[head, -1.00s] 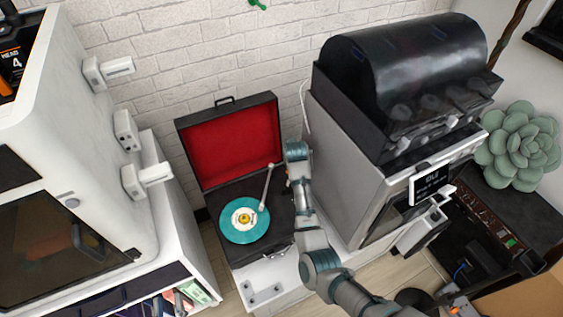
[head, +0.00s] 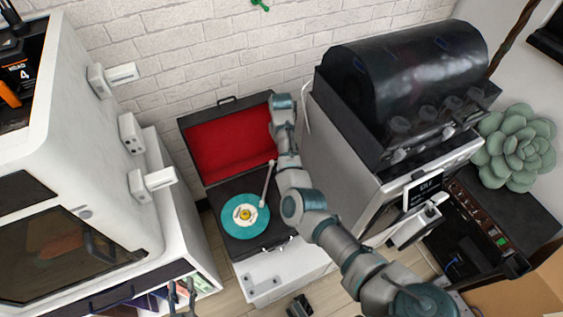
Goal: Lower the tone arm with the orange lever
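The record player (head: 232,187) is a black case with its red-lined lid (head: 222,145) open against the brick wall. A teal record (head: 233,228) lies on it. The pale tone arm (head: 267,183) runs from the back right to the record's right part; I cannot tell whether its tip touches. I cannot make out the orange lever; my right arm covers part of the player's right side. The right gripper is hidden behind that arm's links.
A white machine cabinet (head: 95,130) stands on the left. A grey machine with a dark drum (head: 405,75) stands close on the player's right. The player sits on a white stand (head: 285,270). A succulent (head: 517,150) and a cardboard box (head: 530,292) are on the right.

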